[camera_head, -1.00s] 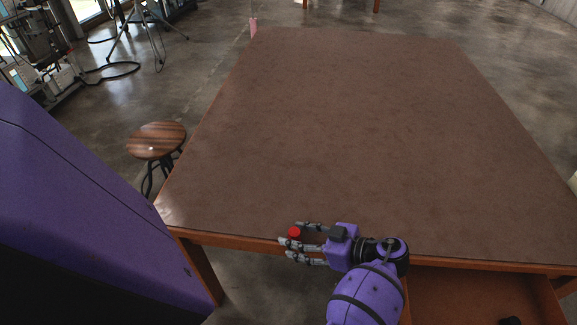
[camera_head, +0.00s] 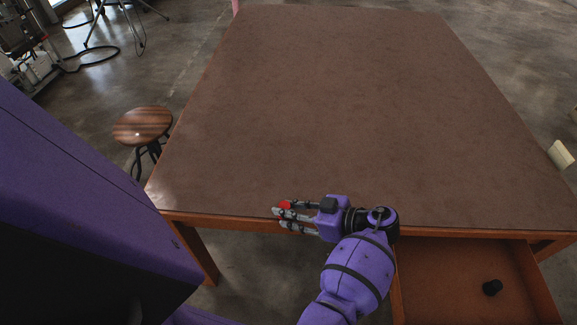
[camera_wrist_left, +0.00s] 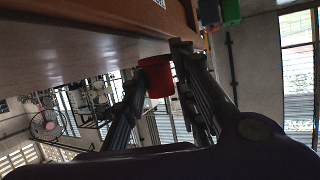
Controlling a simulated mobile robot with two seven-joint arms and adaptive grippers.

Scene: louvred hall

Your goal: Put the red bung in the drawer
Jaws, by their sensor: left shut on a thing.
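The red bung (camera_head: 286,205) is small and round and sits between the fingertips of my left gripper (camera_head: 284,212), which is shut on it. They are at the table's near edge, left of the drawer. In the left wrist view the red bung (camera_wrist_left: 157,76) shows between the two dark fingers of the left gripper (camera_wrist_left: 158,82). The drawer (camera_head: 450,272) is pulled open under the table's near edge at lower right. My right gripper is not in view.
The brown table top (camera_head: 330,110) is bare. A round wooden stool (camera_head: 143,124) stands left of the table. A pale object (camera_head: 561,155) shows beyond the table's right edge. Tripod legs and cables are on the floor at top left.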

